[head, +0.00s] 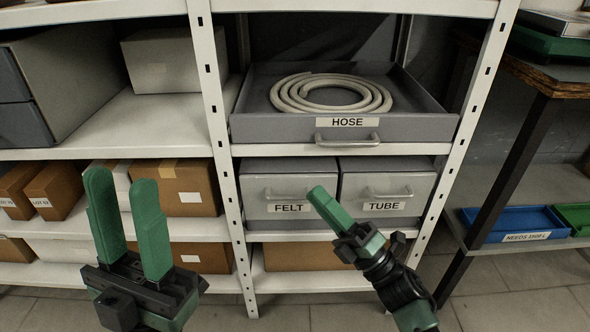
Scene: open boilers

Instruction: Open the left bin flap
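The left bin (273,208), labelled FELT, stands on the middle shelf beside the right bin (403,208), labelled TUBE. Each has a light grey front flap with a metal bar handle, and both flaps look closed. The FELT handle (290,194) runs across the upper part of its flap. My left gripper (126,215) is open and empty, left of the bins in front of the cardboard boxes. My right gripper (322,197) points up and left, its fingers in front of the right edge of the FELT flap. It is seen edge-on, so its opening does not show, nor whether it touches.
A grey tray (250,129) labelled HOSE, holding a coiled hose (330,95), sits above the bins. A white shelf post (222,150) stands left of the FELT bin, another (462,150) right of TUBE. A blue tray (512,220) lies on a shelf at right.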

